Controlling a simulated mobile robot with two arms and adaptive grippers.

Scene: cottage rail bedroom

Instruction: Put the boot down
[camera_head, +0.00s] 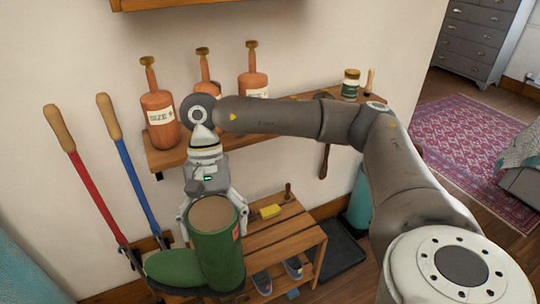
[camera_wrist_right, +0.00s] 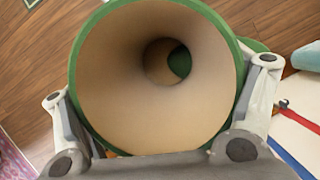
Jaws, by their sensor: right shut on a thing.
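A green boot (camera_head: 216,250) with a tan lining stands upright in the head view, its toe pointing left. My right gripper (camera_head: 212,212) is shut on the boot's shaft from above, one finger on each side. In the right wrist view the boot's round opening (camera_wrist_right: 160,85) fills the middle, between the two fingers of the right gripper (camera_wrist_right: 162,95). The boot is in front of the left part of a slatted wooden bench (camera_head: 285,238). I cannot tell whether its sole touches the bench. My left gripper is not in view.
A yellow block (camera_head: 270,211) and a brush-like tool (camera_head: 288,191) lie on the bench. Shoes (camera_head: 292,268) sit underneath. Red-handled (camera_head: 88,195) and blue-handled (camera_head: 135,185) tools lean on the wall at left. A wall shelf (camera_head: 170,160) holds orange boot-stretcher-like forms (camera_head: 160,120).

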